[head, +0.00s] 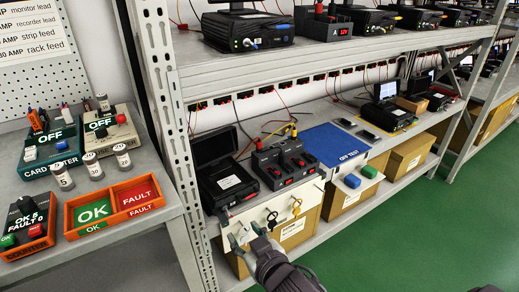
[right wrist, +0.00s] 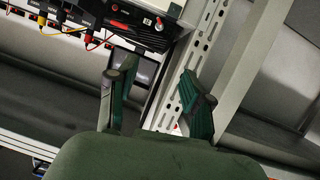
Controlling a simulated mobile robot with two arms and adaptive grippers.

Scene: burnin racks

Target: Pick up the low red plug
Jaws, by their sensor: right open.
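My right gripper (head: 245,236) is open and empty at the front edge of the lower shelf, in front of a pale panel with a black and a yellow hook-like part. In the right wrist view its two fingers (right wrist: 156,95) stand apart with nothing held. That view shows a red plug (right wrist: 42,19) on a lead at upper left, beside a yellow plug (right wrist: 91,45), both away from the fingers. A small red patch shows low between the fingers, too small to identify. I cannot tell which red part is the low red plug. My left gripper is not in view.
A black open-lidded unit (head: 228,183) and a dark twin block with red parts (head: 285,164) stand on the lower shelf. A blue OFF TEST mat (head: 335,144) lies right of them. A perforated rack post (head: 170,100) stands left. The green floor (head: 400,235) is clear.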

